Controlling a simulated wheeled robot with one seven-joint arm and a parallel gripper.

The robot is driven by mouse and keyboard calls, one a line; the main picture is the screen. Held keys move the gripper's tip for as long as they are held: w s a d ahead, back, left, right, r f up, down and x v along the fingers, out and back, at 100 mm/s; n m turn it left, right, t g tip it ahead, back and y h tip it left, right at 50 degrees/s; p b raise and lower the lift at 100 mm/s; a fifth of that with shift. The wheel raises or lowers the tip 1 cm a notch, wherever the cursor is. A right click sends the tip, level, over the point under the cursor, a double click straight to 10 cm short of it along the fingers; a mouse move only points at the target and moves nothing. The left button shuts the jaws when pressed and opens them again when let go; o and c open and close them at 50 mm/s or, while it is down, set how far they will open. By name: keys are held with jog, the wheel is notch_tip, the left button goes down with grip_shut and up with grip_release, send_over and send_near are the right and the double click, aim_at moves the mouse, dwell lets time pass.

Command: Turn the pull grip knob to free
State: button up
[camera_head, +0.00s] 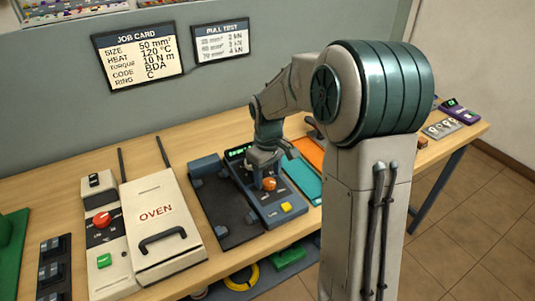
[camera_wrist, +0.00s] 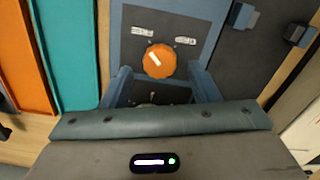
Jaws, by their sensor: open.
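The pull grip knob is an orange round knob (camera_head: 269,184) on a dark blue-framed panel (camera_head: 263,205) on the bench. In the wrist view the knob (camera_wrist: 159,61) carries a white mark that slants toward the upper left. Two small white labels, a left one (camera_wrist: 143,32) and a right one (camera_wrist: 186,41), sit above it; their words are too small to read. My gripper (camera_head: 264,172) is above the panel, close to the knob. In the wrist view its two blue fingers (camera_wrist: 162,76) are apart, one on each side below the knob, with nothing between them gripped.
The panel has a green display (camera_head: 238,152) and a yellow button (camera_head: 286,207). A dark tray-like fixture (camera_head: 222,207) stands left of it, then the oven (camera_head: 156,225). Teal (camera_head: 300,178) and orange (camera_head: 310,153) trays lie to the right. A job card (camera_head: 140,56) hangs behind.

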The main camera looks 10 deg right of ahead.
aim_at(268, 181)
notch_tip(268, 181, up, 12)
dwell(0.3)
jog(key=shift+r, duration=0.1)
jog(key=s+f+m+t, duration=0.2)
jog(key=s+f+m, duration=0.2)
jog(key=s, duration=1.7)
jog(key=shift+m+t, duration=0.4)
jog(key=shift+m, duration=0.8)
